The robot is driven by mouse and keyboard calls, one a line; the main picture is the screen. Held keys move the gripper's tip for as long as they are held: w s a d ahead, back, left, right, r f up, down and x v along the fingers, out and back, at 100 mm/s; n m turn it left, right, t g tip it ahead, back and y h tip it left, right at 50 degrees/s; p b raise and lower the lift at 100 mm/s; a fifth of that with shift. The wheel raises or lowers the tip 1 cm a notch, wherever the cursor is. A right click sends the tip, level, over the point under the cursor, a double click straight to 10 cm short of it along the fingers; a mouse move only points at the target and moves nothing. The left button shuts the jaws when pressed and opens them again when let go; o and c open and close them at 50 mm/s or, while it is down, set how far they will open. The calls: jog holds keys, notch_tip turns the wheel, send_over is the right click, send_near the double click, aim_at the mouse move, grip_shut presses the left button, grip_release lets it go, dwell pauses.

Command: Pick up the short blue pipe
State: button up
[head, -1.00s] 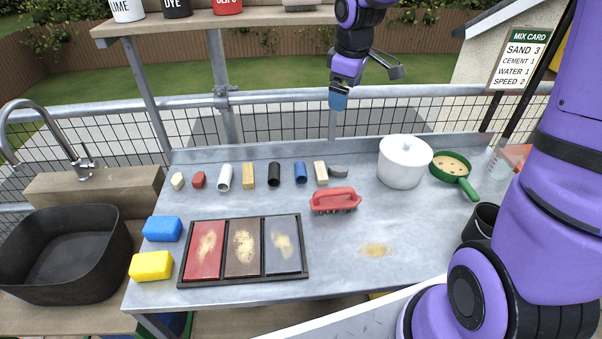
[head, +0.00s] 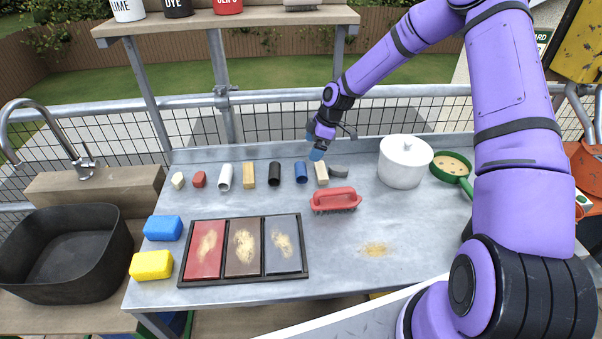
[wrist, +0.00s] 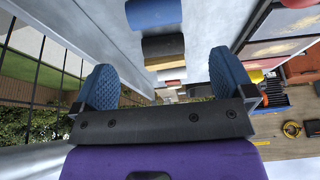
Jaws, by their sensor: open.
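My gripper (head: 316,150) is open and empty, above and slightly right of the blue pipe, near the beige block. In the wrist view, its two blue pads (wrist: 165,84) are spread apart with nothing between them. In the head view the pads partly overlap, so the gap does not show clearly there.
A red brush (head: 336,200) lies in front, and a white lidded pot (head: 405,162) stands to the right. A railing (head: 270,97) runs behind the bench.

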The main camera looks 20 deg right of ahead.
send_over(301, 168)
jog(key=d, duration=0.2)
jog(key=f, duration=0.4)
jog(key=shift+s+f, duration=0.4)
jog(key=shift+w+x, duration=0.1)
jog(key=shift+x, duration=1.4)
jog(key=shift+w+x, duration=0.15)
jog(key=shift+x, duration=1.3)
jog(key=shift+d, duration=0.15)
jog(key=shift+c, duration=0.5)
jog(key=c, duration=0.7)
notch_tip(301, 168, up, 10)
